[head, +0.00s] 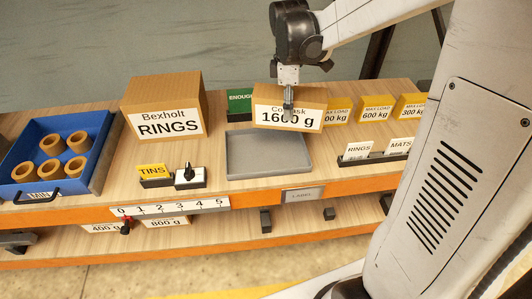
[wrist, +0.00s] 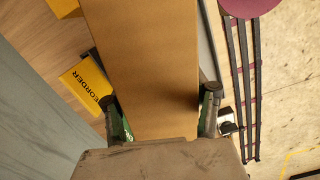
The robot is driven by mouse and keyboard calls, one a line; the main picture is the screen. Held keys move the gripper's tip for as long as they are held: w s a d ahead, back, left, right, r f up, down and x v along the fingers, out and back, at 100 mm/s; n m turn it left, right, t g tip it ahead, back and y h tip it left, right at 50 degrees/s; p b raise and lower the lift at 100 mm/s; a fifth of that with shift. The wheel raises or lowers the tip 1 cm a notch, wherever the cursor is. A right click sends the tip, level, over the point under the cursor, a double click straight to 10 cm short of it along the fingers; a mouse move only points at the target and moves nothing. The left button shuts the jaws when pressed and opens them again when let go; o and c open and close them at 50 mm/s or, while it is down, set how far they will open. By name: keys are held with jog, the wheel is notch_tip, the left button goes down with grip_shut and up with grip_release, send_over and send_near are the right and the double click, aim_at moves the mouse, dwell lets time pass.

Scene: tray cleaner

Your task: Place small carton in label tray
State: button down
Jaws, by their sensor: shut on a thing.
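My gripper (head: 288,100) is shut on a brown cardboard carton (head: 315,96) with a white label reading "1600 g". The wrist view shows one finger on each side of the carton (wrist: 142,60), and my gripper (wrist: 162,110) pinches it between them. In the head view the carton appears at the back edge of the empty grey tray (head: 268,155), which sits behind a "LABEL" plate (head: 303,195) on the shelf edge. I cannot tell how high the carton is above the shelf.
A larger "Bexholt RINGS" box (head: 165,105) stands left of the tray. A blue bin (head: 85,122) with several rings is at far left. A "TINS" card (head: 153,171) and black switch (head: 188,176) are left; a RINGS/MATS card holder (head: 375,158) is right. Yellow load cards (head: 374,110) stand behind.

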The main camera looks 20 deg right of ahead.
aim_at(266, 113)
jog(key=a+n, duration=0.1)
jog(key=a, duration=0.1)
jog(key=a+n, duration=0.1)
jog(key=a, duration=0.3)
jog(key=shift+a+f+n, duration=0.35)
jog(key=shift+a+n, duration=0.05)
jog(key=shift+a+f, duration=0.1)
jog(key=shift+f, duration=0.2)
jog(key=shift+s+f+b, duration=0.1)
jog(key=shift+f+b, duration=0.6)
jog(key=shift+f, duration=3.95)
jog(key=shift+f, duration=0.2)
jog(key=c, duration=0.7)
grip_release()
jog(key=shift+o, duration=0.2)
jog(key=shift+r, duration=0.1)
